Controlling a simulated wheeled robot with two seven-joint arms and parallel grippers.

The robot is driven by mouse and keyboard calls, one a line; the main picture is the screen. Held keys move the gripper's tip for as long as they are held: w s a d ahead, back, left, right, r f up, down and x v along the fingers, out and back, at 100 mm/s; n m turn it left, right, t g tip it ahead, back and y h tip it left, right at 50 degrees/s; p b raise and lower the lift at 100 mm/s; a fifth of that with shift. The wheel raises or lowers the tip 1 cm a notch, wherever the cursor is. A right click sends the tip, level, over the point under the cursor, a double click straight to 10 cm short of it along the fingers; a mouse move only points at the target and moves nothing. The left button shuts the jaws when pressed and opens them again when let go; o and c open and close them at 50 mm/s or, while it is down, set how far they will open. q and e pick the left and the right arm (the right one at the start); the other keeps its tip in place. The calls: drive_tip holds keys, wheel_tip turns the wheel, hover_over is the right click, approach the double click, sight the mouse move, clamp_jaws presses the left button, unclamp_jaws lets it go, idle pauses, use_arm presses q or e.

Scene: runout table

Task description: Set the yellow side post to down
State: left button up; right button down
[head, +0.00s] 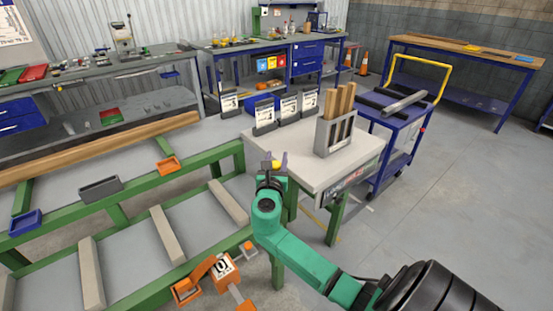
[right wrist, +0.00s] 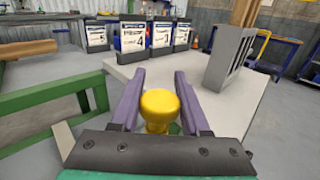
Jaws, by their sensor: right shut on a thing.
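The yellow side post (head: 275,164) shows as a small yellow knob at the near left edge of the pale table (head: 310,150). In the right wrist view its rounded head and narrower neck (right wrist: 161,108) stand between the two purple fingers. My right gripper (head: 271,162) is shut on it, with a finger on each side. The lower part of the post is hidden by the gripper, so how far it stands up cannot be told. My left gripper is not in view.
A grey rack with wooden slats (head: 335,137) and several framed cards (head: 288,107) stand on the table. Green rails with crossbars (head: 130,215) run to the left, carrying coloured trays. A blue cart (head: 405,135) stands behind at right. Open floor lies at right.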

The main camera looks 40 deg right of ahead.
drive_tip(key=shift+f, duration=0.15)
idle(0.7)
wheel_tip(320, 180, down, 19)
drive_tip(key=b, duration=1.2)
drive_tip(key=shift+f+b, duration=0.35)
drive_tip(key=shift+f, duration=0.05)
drive_tip(key=shift+s+f, duration=0.1)
drive_tip(key=shift+c, duration=1.9)
unclamp_jaws()
drive_tip(key=v, duration=1.4)
drive_tip(key=shift+a+p, duration=0.2)
drive_tip(key=shift+p, duration=0.25)
